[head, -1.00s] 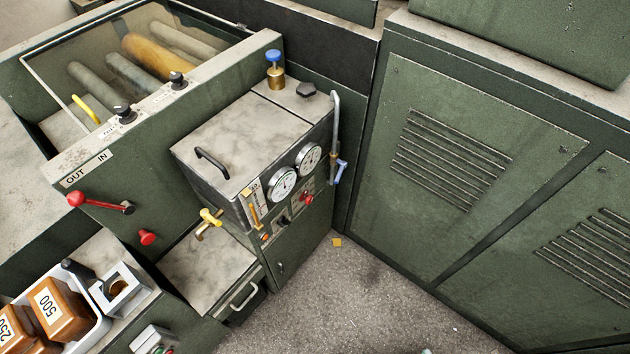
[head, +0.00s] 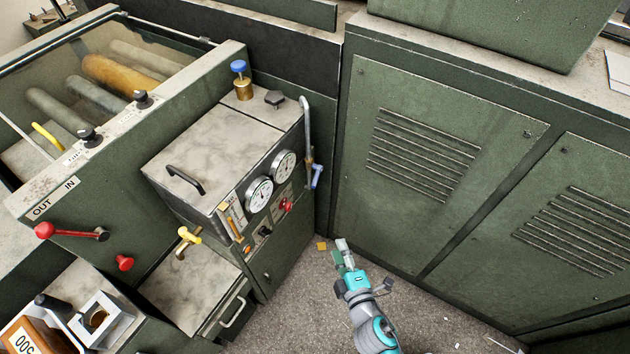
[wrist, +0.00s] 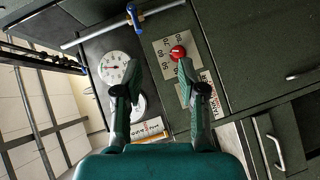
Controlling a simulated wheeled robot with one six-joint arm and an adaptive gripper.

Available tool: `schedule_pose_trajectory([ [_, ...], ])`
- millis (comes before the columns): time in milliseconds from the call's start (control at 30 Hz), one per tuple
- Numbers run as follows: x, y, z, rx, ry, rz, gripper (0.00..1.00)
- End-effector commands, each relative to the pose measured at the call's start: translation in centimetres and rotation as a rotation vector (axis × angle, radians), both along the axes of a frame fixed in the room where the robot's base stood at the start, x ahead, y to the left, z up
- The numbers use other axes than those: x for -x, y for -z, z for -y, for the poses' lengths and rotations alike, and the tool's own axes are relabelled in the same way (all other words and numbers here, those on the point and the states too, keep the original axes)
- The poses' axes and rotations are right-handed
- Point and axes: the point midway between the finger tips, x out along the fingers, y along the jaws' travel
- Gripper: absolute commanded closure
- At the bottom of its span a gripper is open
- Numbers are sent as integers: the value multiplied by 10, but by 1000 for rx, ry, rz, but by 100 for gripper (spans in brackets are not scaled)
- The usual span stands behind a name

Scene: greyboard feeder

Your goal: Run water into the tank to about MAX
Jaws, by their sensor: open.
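The tank (head: 200,150) is a grey box with a black lid handle on a green cabinet. A narrow sight glass (head: 234,222) with an orange-brown column is on its front; it shows sideways in the wrist view (wrist: 148,128). Its level and marks are too small to read. A grey pipe (head: 307,130) with a blue lever (head: 317,175) runs down the tank's right side; the lever is at the top of the wrist view (wrist: 133,17). My gripper (head: 343,245) is open and empty, below and right of the lever, apart from it. Its fingers (wrist: 157,80) point towards the panel.
Two dials (head: 259,193), a red knob (head: 286,205) and a yellow-handled tap (head: 188,236) are on or near the front. A blue-topped brass fitting (head: 241,82) stands behind the lid. Green louvred cabinets (head: 440,170) stand at right. The floor between is mostly clear.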

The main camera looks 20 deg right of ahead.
Motion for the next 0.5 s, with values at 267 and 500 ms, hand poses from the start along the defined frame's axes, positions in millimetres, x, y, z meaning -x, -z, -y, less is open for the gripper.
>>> schedule_pose_trajectory([
  [267, -98, -14, -5, 317, -2, 64, 60],
  [500, -127, -22, -6, 415, 6, 82, 60],
])
